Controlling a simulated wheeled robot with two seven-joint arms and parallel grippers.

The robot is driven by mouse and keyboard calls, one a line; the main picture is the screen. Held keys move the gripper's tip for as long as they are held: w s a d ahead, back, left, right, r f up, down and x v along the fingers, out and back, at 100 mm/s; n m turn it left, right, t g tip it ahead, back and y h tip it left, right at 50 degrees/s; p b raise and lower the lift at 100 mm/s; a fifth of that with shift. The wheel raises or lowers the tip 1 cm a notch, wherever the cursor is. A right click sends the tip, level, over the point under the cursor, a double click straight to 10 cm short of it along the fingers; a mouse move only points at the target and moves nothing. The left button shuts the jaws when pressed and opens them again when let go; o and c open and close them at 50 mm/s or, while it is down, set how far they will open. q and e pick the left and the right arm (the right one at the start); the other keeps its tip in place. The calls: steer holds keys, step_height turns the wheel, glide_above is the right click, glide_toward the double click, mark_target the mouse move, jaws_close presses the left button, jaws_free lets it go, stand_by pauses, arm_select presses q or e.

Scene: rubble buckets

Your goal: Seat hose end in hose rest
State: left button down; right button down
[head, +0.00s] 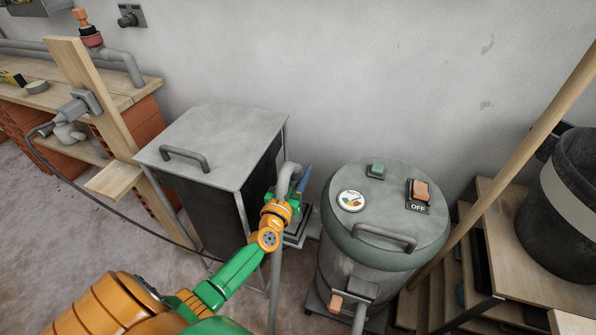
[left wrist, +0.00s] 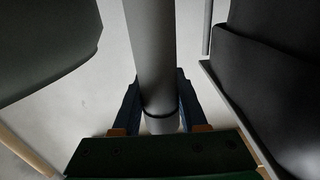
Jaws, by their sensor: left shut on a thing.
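My left gripper (head: 298,187) is between the grey box and the round vacuum drum (head: 385,215). Its blue fingers, also in the left wrist view (left wrist: 158,108), are shut on the grey hose end (head: 287,172). In the left wrist view the hose end (left wrist: 152,55) runs between the fingers, with a dark ring near them. In the head view it bends over at the top, and a grey length hangs below my wrist. I cannot clearly make out the hose rest; a small dark stand (head: 300,236) shows partly behind my gripper. My right gripper is not in view.
A grey lidded box (head: 210,145) stands close at the left of my gripper. A workbench (head: 125,90) with a cable is at the left.

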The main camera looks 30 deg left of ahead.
mark_target(293, 183)
arm_select(q)
steer(key=shift+c, duration=1.8)
jaws_free()
steer(key=p+v, duration=0.1)
steer(key=v, duration=0.6)
steer(key=shift+s+r+p, duration=0.1)
steer(key=shift+p, duration=0.2)
